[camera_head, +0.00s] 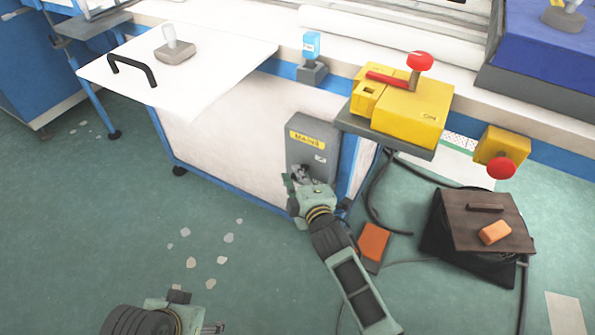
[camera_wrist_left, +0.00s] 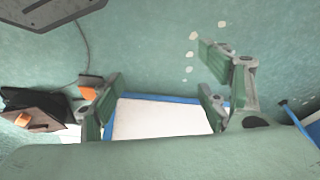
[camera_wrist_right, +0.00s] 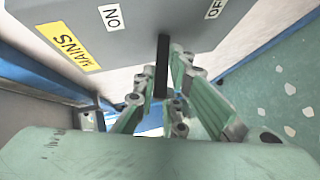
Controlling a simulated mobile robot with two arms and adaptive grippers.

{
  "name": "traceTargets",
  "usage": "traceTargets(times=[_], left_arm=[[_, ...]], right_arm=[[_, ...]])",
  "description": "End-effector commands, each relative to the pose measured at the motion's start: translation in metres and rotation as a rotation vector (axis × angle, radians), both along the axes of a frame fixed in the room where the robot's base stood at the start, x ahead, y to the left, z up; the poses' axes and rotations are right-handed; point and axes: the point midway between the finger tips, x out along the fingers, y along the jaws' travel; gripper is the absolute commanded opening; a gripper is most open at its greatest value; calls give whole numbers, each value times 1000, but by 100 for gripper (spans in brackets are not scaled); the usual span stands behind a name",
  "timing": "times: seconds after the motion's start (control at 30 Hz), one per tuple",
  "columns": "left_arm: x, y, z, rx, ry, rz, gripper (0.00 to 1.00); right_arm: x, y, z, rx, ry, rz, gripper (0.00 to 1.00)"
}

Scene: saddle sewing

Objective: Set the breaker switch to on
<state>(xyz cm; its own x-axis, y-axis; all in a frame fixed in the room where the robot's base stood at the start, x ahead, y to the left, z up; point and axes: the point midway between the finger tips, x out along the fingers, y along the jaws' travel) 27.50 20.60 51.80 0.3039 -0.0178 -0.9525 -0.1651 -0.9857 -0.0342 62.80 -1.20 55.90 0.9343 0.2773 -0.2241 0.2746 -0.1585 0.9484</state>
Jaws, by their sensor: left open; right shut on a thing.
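The breaker box (camera_head: 316,138) is a grey case with a yellow MAINS label, on the white side panel of the blue-framed machine. In the right wrist view the box (camera_wrist_right: 140,28) shows the words ON and OFF. Its black switch lever (camera_wrist_right: 161,58) stands between the two words as seen there. My right gripper (camera_head: 301,180) is at the lower part of the box, its fingers (camera_wrist_right: 167,88) shut on the lever. In the head view the gripper mostly hides the lever. My left gripper (camera_wrist_left: 165,95) is open and empty, low over the floor, at the head view's bottom edge.
A yellow switch box (camera_head: 400,112) with a red knob and a red stop button (camera_head: 501,168) are to the right. A white table (camera_head: 215,75) is at left. Floor left of my right arm is mostly clear.

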Motion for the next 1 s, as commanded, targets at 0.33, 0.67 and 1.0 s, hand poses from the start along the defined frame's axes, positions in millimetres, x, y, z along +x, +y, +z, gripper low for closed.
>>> traceTargets(times=[0.33, 0.67, 1.0], left_arm=[[12, -3, -39, 0, 31, -4, 69], [14, -5, -99, 2, 58, -9, 69], [11, -5, -125, 2, 68, -11, 69]], right_arm=[[1, -2, 6, 27, 54, -1, 0], [3, -3, 8, 48, 92, -2, 0], [3, -3, 7, 60, 111, -2, 0]])
